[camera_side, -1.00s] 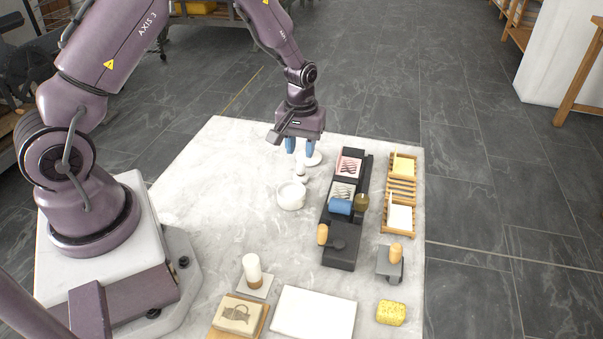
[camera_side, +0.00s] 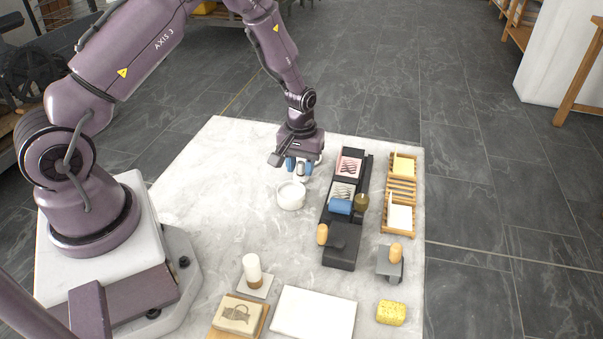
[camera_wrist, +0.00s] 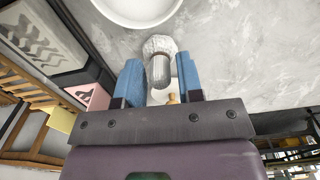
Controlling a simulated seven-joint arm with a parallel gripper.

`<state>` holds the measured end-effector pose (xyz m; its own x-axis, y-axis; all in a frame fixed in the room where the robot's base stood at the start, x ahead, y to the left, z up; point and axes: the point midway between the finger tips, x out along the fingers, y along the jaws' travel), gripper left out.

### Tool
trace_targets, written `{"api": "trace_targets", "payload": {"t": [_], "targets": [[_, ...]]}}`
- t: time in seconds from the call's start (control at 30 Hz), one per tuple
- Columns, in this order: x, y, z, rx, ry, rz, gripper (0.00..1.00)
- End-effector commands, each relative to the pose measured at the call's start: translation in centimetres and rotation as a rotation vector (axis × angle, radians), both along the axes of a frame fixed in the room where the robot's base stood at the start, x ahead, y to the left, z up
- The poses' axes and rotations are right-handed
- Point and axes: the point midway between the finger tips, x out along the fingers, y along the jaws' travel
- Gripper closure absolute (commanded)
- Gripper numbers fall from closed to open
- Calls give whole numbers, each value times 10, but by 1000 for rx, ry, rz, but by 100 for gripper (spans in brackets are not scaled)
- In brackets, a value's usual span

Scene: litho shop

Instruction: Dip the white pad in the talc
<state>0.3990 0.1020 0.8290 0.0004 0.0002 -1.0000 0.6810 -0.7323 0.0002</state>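The white pad (camera_wrist: 160,45) has a crumpled white end and a grey handle, and it is on the marble table. In the side view it is mostly hidden by my gripper (camera_side: 299,167). My gripper's blue fingertips also show in the wrist view (camera_wrist: 160,83). They are on both sides of the pad's handle with narrow gaps, so the gripper looks open around it. The round white bowl (camera_side: 291,196) stands just in front of the gripper. Its rim shows at the top of the wrist view (camera_wrist: 171,14). Whether talc is in it is hard to tell.
Right of the bowl stands a dark press bed (camera_side: 338,253) with a blue roller (camera_side: 340,206) and printed blocks. Beyond it is a wooden rack (camera_side: 401,188). A white slab (camera_side: 313,314), yellow sponge (camera_side: 391,313) and white-topped brown-based piece (camera_side: 252,268) lie in front. The left table is clear.

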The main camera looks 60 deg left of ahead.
Motion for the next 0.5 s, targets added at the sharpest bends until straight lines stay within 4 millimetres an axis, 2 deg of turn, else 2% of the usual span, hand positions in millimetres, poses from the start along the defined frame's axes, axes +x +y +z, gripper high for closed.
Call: {"api": "trace_targets", "payload": {"t": [0.07,0.2,0.5], "targets": [[0,0,0,0,0,0,66],[0,0,0,0,0,0,98],[0,0,8,0,-1,0,99]]}}
